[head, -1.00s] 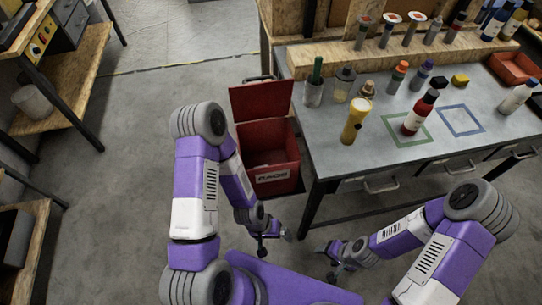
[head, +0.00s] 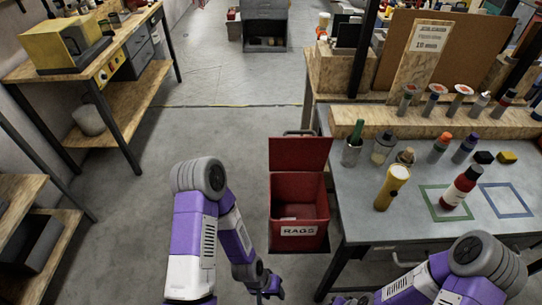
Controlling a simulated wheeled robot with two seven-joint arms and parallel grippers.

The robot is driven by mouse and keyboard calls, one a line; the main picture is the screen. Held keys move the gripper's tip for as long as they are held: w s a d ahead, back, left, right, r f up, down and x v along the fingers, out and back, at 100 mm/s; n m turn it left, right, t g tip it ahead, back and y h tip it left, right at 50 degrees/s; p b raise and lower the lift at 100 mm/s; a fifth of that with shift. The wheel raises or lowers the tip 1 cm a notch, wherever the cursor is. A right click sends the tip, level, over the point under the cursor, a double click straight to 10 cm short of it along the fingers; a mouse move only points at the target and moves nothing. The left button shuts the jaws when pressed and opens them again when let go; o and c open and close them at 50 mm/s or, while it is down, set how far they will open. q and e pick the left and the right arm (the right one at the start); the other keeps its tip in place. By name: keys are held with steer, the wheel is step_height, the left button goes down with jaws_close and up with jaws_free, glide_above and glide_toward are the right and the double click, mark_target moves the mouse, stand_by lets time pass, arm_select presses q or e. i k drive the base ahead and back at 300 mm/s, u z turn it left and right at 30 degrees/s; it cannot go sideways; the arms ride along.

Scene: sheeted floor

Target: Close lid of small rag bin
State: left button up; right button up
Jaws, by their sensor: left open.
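The small red rag bin (head: 300,222), labelled RAGS, stands on the floor against the left end of the workbench. Its red lid (head: 299,154) is open and stands upright at the back edge.
The metal workbench (head: 385,232) right of the bin carries a yellow bottle (head: 391,188), a red bottle (head: 460,187) and several other containers. A wooden bench (head: 120,120) stands at the left. The floor (head: 205,130) left of the bin is clear.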

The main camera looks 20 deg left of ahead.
mark_target(286, 154)
steer(key=u, duration=1.6)
steer(key=i, duration=3.1)
steer(key=z, duration=4.55)
steer(key=i, duration=0.5)
steer(key=u, duration=0.1)
